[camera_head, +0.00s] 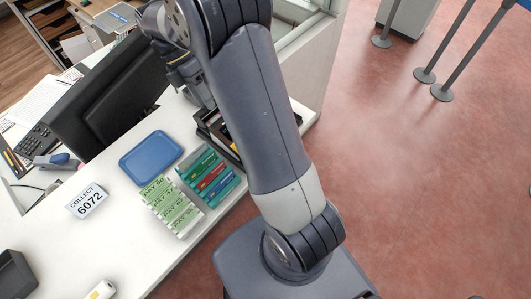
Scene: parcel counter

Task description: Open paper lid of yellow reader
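No clearly yellow reader shows. A small white device with a yellow patch (101,291) lies on the counter, cut off by the bottom edge; I cannot tell whether it is the yellow reader, and no paper lid can be made out. A dark device (14,274) at the lower left corner is also cut off. My arm rises from the base across the middle of the view. The wrist and gripper (194,88) are at the upper left, beside the monitor and over the counter's far part. The fingers are too hidden and small to tell open from shut.
On the white counter (62,254) are a blue tray (151,158), a "COLLECT 6072" sign (87,201), green-and-white slips (171,207), a teal rack (209,176), a black monitor (110,95) and a grey-blue device (57,161). Open red floor (430,190) lies right, with posts (442,91) behind.

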